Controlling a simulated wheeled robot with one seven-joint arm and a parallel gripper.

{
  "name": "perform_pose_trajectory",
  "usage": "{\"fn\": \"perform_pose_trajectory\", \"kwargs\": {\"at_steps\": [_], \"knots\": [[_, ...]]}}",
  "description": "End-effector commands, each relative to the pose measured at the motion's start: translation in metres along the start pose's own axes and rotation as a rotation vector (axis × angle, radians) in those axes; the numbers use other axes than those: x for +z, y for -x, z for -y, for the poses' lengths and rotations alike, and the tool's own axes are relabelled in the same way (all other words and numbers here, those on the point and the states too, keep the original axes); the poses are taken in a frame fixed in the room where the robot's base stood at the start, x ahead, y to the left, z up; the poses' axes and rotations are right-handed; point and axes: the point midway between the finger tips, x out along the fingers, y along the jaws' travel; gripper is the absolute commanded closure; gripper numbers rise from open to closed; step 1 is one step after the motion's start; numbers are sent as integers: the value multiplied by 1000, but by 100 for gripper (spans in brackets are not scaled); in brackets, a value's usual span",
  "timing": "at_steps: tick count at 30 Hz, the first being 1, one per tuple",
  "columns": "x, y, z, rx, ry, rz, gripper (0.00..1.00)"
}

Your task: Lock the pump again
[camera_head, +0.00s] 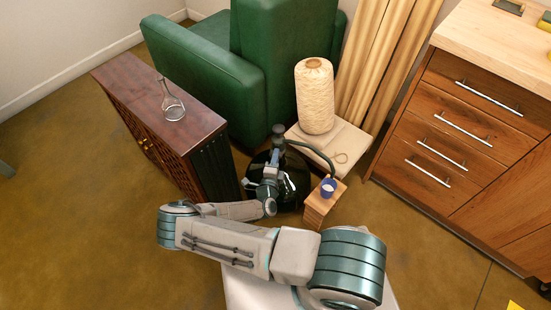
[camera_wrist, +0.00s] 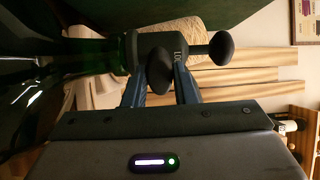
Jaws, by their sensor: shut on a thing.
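The pump is a dark collar with black knobs on a dark, glossy green vessel (camera_head: 291,188), beside the low cabinet. A round black knob (camera_head: 278,130) tops it, and a dark hose (camera_head: 318,155) arcs right. In the wrist view, turned sideways, the vessel (camera_wrist: 92,55) is at left and the pump's top knob (camera_wrist: 222,48) points right. My gripper (camera_wrist: 160,88) is shut on the pump's rounded side knob (camera_wrist: 160,68), with one blue finger on each side. In the head view my gripper (camera_head: 268,170) partly covers the pump's neck. The exact finger contact is hidden.
A glass flask (camera_head: 172,103) stands on the low dark cabinet (camera_head: 125,85). A twine spool (camera_head: 314,97), green armchair (camera_head: 205,65) and drawer unit (camera_head: 455,120) stand nearby.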

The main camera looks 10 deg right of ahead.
Motion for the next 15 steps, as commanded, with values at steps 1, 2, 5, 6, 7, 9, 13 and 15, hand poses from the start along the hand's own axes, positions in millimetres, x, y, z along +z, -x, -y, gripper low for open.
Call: {"fn": "perform_pose_trajectory", "kwargs": {"at_steps": [1,2,5,6,7,9,13,15], "knots": [[1,0,0,0,1,2,98],[1,0,0,0,2,2,98],[1,0,0,0,1,2,98],[1,0,0,0,1,2,98],[1,0,0,0,1,2,98],[1,0,0,0,1,2,73],[1,0,0,0,1,1,54],[0,0,0,0,0,1,54]]}}
